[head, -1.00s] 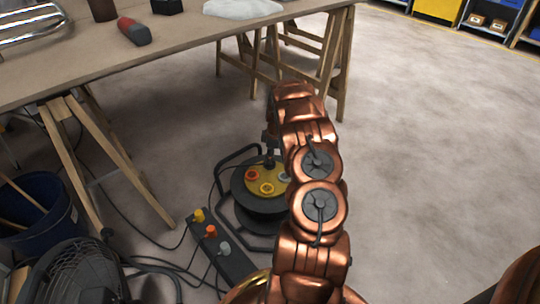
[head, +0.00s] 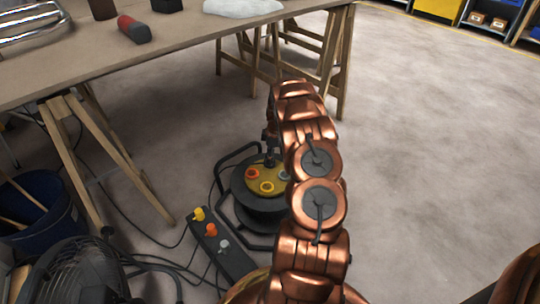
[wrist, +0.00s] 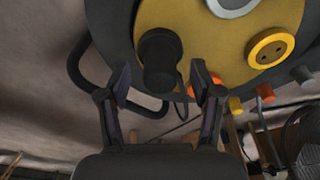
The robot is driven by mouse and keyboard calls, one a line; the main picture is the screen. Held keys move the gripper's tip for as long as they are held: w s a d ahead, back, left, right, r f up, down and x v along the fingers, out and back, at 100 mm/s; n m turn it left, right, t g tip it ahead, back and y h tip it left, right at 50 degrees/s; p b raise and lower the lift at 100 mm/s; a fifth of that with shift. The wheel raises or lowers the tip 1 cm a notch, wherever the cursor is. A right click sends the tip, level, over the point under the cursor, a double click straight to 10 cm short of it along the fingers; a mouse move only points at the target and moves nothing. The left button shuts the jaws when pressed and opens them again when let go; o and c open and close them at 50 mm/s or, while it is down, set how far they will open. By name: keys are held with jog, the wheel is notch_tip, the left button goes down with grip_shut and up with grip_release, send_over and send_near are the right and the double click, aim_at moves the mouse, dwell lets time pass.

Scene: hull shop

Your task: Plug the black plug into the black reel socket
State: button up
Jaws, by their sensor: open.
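The cable reel (head: 258,205) stands on the floor with a yellow face (head: 262,187) carrying coloured ring sockets. The black plug (wrist: 160,73) is a dark cylinder standing at the black reel socket (wrist: 154,43) on that face. It appears to sit in the socket, but its body hides the contact, so I cannot tell how deep. My gripper (wrist: 162,82) is open, one finger on each side of the plug's near end, with gaps visible. In the head view my gripper (head: 269,142) is small and partly hidden by my arm, just above the reel.
The yellow socket (wrist: 270,47), orange socket (wrist: 192,48) and grey socket (wrist: 232,5) are beside the plug. A power strip (head: 222,250) with yellow, orange and grey plugs lies left of the reel. A fan (head: 78,275), bucket (head: 40,215) and trestle table (head: 180,45) stand nearby. Floor at right is clear.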

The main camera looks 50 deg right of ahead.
notch_tip(320, 180, up, 12)
jog(key=s+d, duration=0.1)
jog(key=shift+s+f, duration=0.2)
dwell(0.4)
jog(key=s+a+r+m+g+p, duration=0.15)
jog(key=s+a+r+p, duration=0.25)
jog(key=a+r+p, duration=0.95)
jog(key=s+a+r+m+p, duration=0.35)
jog(key=a+r+p, duration=0.35)
jog(key=a+r, duration=1.25)
jog(key=s+a+r+m+p, duration=0.1)
jog(key=s+a+r+p, duration=0.3)
jog(key=s+r+p, duration=0.2)
jog(key=s+a+r+m+g+p, duration=0.1)
jog(key=s+a+r+p, duration=0.3)
jog(key=s+r, duration=0.7)
jog(key=s+a+r+h+p, duration=0.1)
jog(key=s+a+r+p, duration=0.4)
jog(key=s+r+p, duration=0.3)
jog(key=shift+s+r+m+g+p, duration=0.25)
jog(key=shift+m+g+p, duration=0.15)
jog(key=shift+p, duration=0.15)
